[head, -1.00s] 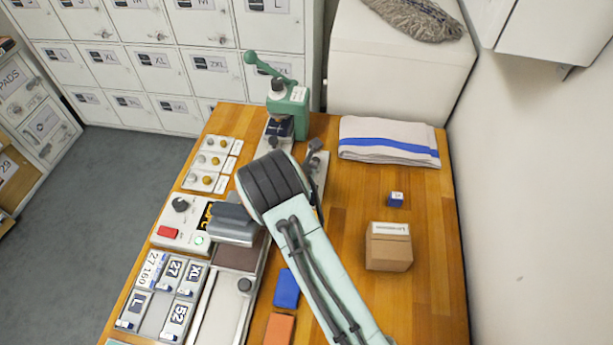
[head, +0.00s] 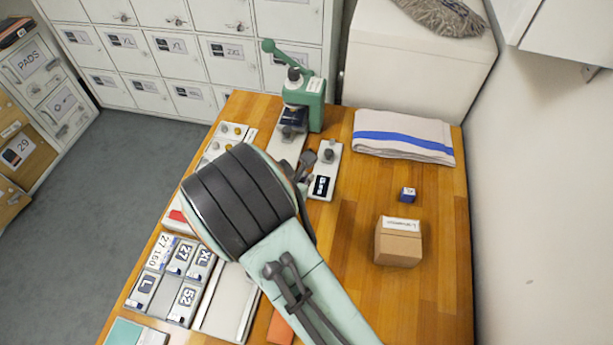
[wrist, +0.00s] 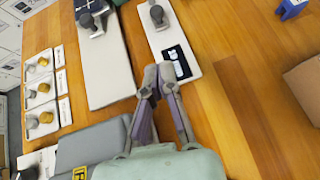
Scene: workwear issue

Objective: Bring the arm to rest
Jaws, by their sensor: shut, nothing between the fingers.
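My gripper (wrist: 158,80) is shut and empty in the wrist view. Its fingertips are together above the table (wrist: 225,80), beside a white plate with a black label (wrist: 178,62). I cannot tell the exact height. In the head view my arm's large dark joint hides most of the gripper; the fingers show only partly beside the joint, near the same labelled plate (head: 322,186).
A green hand press (head: 314,103) stands at the table's back. A folded towel with a blue stripe (head: 404,147), a small blue box (head: 407,195) and a cardboard box (head: 398,247) are on the right. A tag tray (head: 153,272) is at left.

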